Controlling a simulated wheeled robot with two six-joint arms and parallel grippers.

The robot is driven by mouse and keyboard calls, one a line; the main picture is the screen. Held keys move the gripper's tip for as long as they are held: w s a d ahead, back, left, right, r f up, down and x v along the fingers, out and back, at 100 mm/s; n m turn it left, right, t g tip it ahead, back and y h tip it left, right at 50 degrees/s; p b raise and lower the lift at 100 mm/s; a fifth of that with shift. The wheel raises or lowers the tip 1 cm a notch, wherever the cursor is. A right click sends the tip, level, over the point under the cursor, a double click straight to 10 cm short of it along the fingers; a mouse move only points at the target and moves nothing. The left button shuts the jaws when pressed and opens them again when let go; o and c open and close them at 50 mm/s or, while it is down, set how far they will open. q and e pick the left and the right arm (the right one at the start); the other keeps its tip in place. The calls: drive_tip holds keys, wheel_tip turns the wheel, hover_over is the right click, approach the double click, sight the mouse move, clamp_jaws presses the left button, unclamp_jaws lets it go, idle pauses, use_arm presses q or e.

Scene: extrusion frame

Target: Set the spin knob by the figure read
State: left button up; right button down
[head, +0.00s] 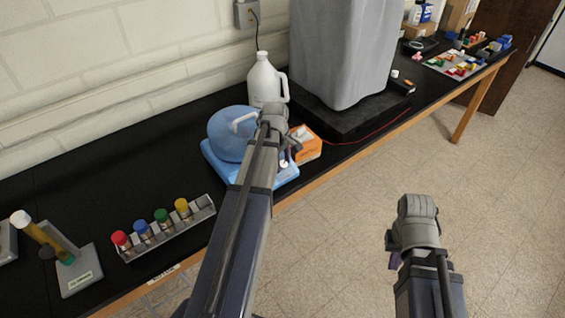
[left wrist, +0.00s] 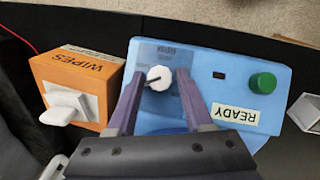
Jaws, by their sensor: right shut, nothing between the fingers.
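The light blue machine (head: 284,180) stands on the black bench under a rounded blue lid (head: 225,140). In the left wrist view its panel (left wrist: 215,70) carries a white spin knob (left wrist: 160,77) with a dark pointer line, a small dark slot (left wrist: 219,75), a green button (left wrist: 262,86) and an upside-down READY label (left wrist: 236,114). Small print behind the knob is unreadable. My left gripper (left wrist: 160,82) is open, a finger on either side of the knob with small gaps visible. In the head view it hangs over the machine's front (head: 286,160). My right gripper (head: 393,260) is shut and empty.
An orange WIPES box (left wrist: 76,85) stands close beside the machine. A white jug (head: 265,80) and a large grey covered object (head: 345,50) stand behind. A rack (head: 165,238) of coloured-cap tubes and a tilted tube stand (head: 80,270) lie left. Floor at right is clear.

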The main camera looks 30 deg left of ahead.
use_arm(q)
clamp_jaws()
